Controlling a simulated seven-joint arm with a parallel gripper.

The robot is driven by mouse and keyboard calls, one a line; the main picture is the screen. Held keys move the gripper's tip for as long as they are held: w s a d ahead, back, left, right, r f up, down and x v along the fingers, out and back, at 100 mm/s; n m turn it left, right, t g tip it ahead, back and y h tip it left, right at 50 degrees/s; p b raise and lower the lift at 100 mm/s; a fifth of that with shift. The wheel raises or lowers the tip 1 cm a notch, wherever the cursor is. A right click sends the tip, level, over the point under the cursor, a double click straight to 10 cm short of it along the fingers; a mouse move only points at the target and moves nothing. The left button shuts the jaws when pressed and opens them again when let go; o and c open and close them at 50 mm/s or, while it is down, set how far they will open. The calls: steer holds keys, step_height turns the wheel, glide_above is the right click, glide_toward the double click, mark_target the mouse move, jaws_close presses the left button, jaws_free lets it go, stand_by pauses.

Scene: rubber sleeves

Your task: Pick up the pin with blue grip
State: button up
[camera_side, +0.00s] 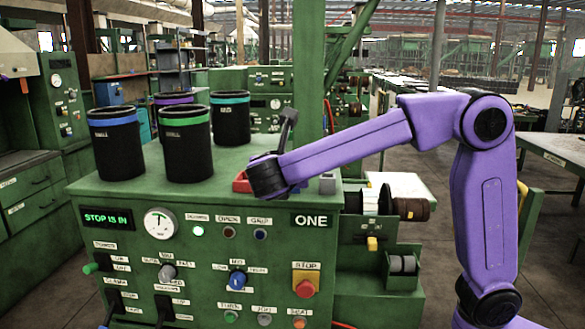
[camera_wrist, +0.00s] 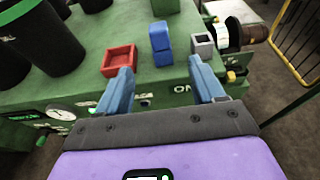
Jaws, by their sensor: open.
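A blue blocky piece (camera_wrist: 161,44), which looks like the blue grip of the pin, stands on the green machine top in the wrist view; no pin shaft can be made out. My gripper (camera_wrist: 159,66) is open, with its two blue fingers apart and nothing between them. The blue piece is beyond the fingertips, roughly centred in the gap. A red square tray (camera_wrist: 106,71) lies left of it and a grey square block with a dark opening (camera_wrist: 203,42) lies right of it. In the side view my arm's dark end is over the bench's front edge, and I cannot make out the blue piece.
Black cylinders with blue, green and purple bands (camera_side: 188,148) stand at the left of the green machine top (camera_side: 120,195). The front panel carries a gauge (camera_side: 160,223), knobs and a red stop button (camera_side: 305,288). A spool (camera_side: 411,209) sits at the right.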

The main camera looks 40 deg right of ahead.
steer(key=x, duration=1.5)
steer(key=shift+w+d, duration=0.1)
steer(key=shift+w, duration=0.1)
steer(key=c, duration=1.1)
